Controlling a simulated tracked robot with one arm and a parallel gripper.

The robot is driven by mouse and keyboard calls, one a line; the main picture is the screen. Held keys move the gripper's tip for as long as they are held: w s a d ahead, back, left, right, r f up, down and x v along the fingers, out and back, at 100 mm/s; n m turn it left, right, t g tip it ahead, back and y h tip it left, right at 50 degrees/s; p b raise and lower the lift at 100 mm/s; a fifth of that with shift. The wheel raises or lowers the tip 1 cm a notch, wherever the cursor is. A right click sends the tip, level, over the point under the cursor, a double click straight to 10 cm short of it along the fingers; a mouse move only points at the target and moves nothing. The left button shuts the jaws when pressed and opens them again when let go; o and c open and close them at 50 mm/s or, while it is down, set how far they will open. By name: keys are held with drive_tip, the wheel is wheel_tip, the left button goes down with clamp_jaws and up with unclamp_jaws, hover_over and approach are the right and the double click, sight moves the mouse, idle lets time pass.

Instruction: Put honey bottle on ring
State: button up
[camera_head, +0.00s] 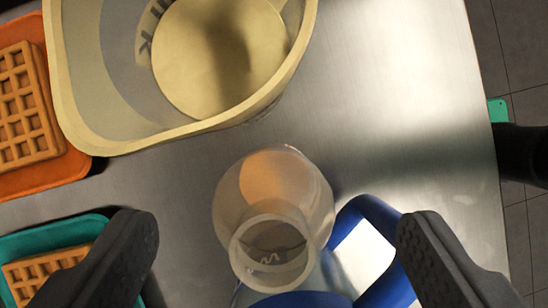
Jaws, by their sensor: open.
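My gripper (278,228) is open, with its two dark fingers at the lower left and lower right. Between the fingers stands a clear, rounded container (318,190) with an open pale rim at its near end and an orange disc showing through it. It may be the honey bottle, but I cannot tell for sure. I see no gripper contact with it. A blue curved part (384,212), like a handle or frame, lies between it and the right finger, around a white area. Its lower part is cut off. I cannot identify the ring.
A large cream tub (85,128) with partly visible lettering stands at the upper left. An orange tray (45,185) and a teal tray (60,228), each with a waffle, lie at the left. The metal table's right edge is near; its upper right area (400,80) is clear.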

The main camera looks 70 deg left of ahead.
sight(270, 203)
drive_tip(key=shift+w+a+p+x, duration=0.15)
drive_tip(key=shift+p+x, duration=0.25)
drive_tip(key=shift+x, duration=0.9)
drive_tip(key=shift+w+a+p+x, duration=0.15)
drive_tip(key=shift+p+x, duration=0.25)
drive_tip(key=shift+x, duration=0.9)
drive_tip(key=shift+s+f, duration=0.15)
drive_tip(key=c, duration=1.6)
